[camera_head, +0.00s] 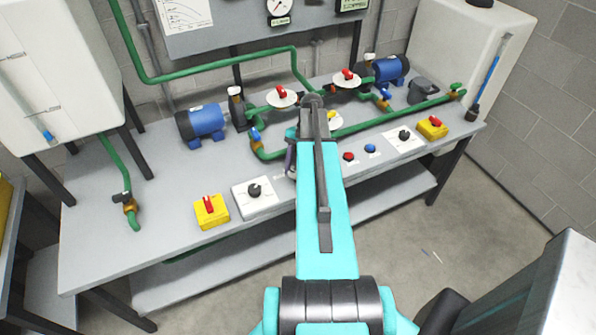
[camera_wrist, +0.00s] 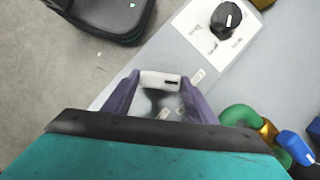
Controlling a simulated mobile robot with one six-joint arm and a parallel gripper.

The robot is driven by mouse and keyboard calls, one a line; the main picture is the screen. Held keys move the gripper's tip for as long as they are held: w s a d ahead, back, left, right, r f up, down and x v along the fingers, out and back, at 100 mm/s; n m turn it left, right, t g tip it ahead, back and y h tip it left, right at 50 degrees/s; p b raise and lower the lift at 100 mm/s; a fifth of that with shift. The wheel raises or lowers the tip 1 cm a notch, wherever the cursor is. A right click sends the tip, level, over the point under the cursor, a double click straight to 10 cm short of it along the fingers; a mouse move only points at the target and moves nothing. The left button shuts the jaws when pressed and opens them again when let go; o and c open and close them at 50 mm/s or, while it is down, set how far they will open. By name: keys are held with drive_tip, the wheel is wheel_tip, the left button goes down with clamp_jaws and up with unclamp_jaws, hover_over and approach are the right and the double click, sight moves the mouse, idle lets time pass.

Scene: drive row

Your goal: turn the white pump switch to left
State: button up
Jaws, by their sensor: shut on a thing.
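The white pump switch (camera_wrist: 158,80) shows in the wrist view as a pale knob with a short dark mark near its right end. My gripper (camera_wrist: 155,92) is shut on it, with one purple finger at each side. The bench around the knob is shaded, and small white labels lie beside it. In the head view my gripper (camera_head: 291,160) is at the bench's front middle, mostly behind my teal arm. The white knob is hidden there, so I cannot tell its exact setting.
A white plate with a black knob (camera_head: 255,191) lies left of my gripper, also in the wrist view (camera_wrist: 225,18). A yellow switch box (camera_head: 211,211) is further left. Red (camera_head: 349,156) and blue (camera_head: 370,148) buttons lie to the right. Green pipes (camera_head: 270,154) run behind.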

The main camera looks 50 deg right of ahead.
drive_tip(key=shift+w+a+n+g, duration=0.1)
drive_tip(key=shift+n+g, duration=0.3)
drive_tip(key=shift+n, duration=0.6)
drive_tip(key=o, duration=1.1)
drive_tip(key=shift+c, duration=0.2)
drive_tip(key=shift+r, duration=0.1)
drive_tip(key=p+v, duration=0.4)
drive_tip(key=v, duration=0.3)
drive_tip(key=shift+r, duration=0.2)
drive_tip(key=shift+f, duration=0.1)
